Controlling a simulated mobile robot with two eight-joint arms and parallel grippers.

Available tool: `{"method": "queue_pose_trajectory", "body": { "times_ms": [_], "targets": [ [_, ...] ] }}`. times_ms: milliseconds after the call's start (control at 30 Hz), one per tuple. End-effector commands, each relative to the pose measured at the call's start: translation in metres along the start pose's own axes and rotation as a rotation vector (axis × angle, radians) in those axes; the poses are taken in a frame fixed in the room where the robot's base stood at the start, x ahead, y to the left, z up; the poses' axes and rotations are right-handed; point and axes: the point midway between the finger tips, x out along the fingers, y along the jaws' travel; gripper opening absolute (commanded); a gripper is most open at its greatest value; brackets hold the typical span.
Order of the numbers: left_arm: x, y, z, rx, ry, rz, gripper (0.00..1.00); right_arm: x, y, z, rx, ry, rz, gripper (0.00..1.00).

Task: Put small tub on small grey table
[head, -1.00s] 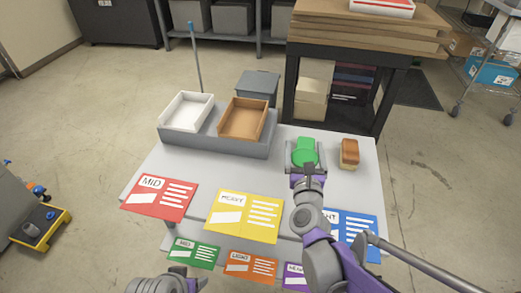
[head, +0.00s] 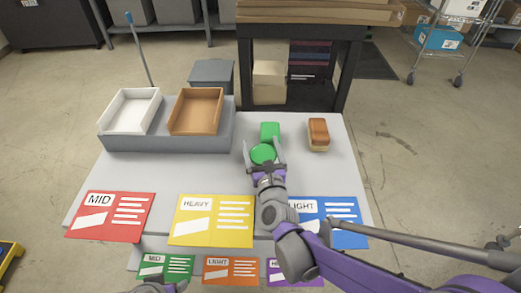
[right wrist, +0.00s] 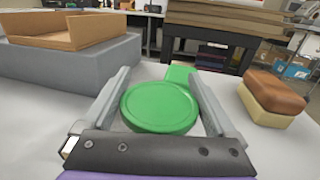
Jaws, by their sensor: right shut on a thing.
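The small tub (head: 263,153) is green with a round lid. It stands on the large light-grey table (head: 341,178). My right gripper (head: 264,150) is shut on it from the near side; the right wrist view shows the tub (right wrist: 160,106) between the two grey fingers. Whether its base touches the tabletop is hidden. A small grey table (head: 212,74) with a flat top stands behind the large table, partly hidden by the grey riser. My left gripper (head: 163,286) shows only in part at the bottom edge; its fingers are not clear.
A green block (head: 270,131) sits right behind the tub. A brown-and-cream brush-like block (head: 318,134) is to the right. A white tray (head: 130,112) and a brown tray (head: 196,112) stand on the grey riser (head: 165,141). Coloured cards lie along the front; a black shelf (head: 343,75) stands behind.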

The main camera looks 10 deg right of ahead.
Motion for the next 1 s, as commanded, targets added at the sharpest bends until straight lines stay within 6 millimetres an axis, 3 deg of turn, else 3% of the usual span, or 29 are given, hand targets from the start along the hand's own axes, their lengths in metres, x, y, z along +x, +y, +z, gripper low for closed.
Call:
{"method": "queue_pose_trajectory", "body": {
  "times_ms": [67,433,467,800,1000],
  "targets": [
    [0.005,0.0,0.002,0.0,-0.002,0.0,0.7,0.0,0.0,-0.01,0.0,0.0,0.0,0.35],
    [0.007,0.0,0.003,0.0,-0.003,0.0,0.7,0.0,0.0,-0.013,0.0,0.0,0.0,0.35],
    [0.006,0.0,0.002,0.0,-0.002,0.0,0.7,0.0,0.0,-0.012,0.0,0.0,0.0,0.98],
    [0.002,0.0,0.001,0.0,-0.001,0.0,0.7,-0.001,0.0,-0.006,0.0,0.0,0.0,1.0],
    [-0.001,0.0,0.0,0.0,0.0,0.0,0.7,-0.035,0.0,-0.007,0.001,0.0,0.001,1.0]
  ]
}}
